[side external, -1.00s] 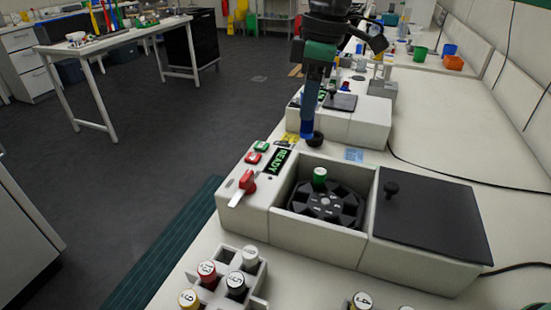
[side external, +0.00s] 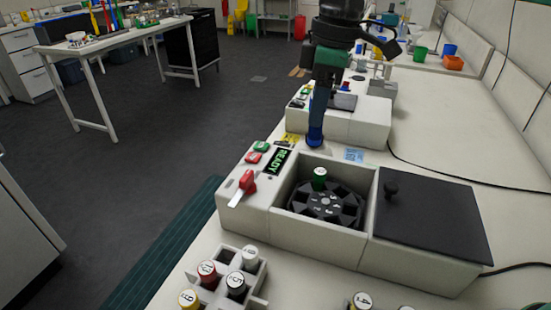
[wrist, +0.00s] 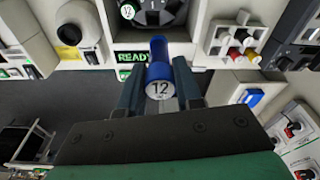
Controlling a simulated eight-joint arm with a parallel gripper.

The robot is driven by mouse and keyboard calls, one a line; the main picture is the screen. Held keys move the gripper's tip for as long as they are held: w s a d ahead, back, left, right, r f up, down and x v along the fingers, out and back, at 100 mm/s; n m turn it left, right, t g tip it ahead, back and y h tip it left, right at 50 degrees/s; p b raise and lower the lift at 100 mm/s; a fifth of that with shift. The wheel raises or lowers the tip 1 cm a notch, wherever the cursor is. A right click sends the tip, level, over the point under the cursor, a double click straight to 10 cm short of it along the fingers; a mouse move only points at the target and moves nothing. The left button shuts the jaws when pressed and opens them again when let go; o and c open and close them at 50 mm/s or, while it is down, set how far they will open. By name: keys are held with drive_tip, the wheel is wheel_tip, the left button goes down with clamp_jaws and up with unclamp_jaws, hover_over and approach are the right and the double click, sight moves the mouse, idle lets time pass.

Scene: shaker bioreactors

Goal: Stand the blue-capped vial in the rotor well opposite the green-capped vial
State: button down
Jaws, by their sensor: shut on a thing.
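In the wrist view the vial's blue cap (wrist: 159,90), marked 12, sits between the two fingers (wrist: 159,92). The black rotor (side external: 326,203) lies in the open bay of the white machine (side external: 334,240), with numbered wells around its hub. The green-capped vial (side external: 320,178) stands upright in a well on the rotor's far side; it also shows in the wrist view (wrist: 128,11). The held vial is apart from the rotor.
The machine's panel has a lit READY display (side external: 279,161) and a red lever (side external: 247,183). A dark lid (side external: 430,220) with a knob lies on its right part. A rack (side external: 259,285) with several capped vials stands in front. Another white machine (side external: 358,122) stands behind.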

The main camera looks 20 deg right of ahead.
hover_over(336, 211)
drive_tip(key=s+a, duration=0.2)
wheel_tip(336, 211, down, 8)
drive_tip(key=shift+d+f, duration=0.1)
drive_tip(key=shift+f, duration=2.05)
drive_tip(key=shift+f, duration=0.95)
drive_tip(key=shift+f, duration=1)
drive_tip(key=c, duration=0.5)
unclamp_jaws()
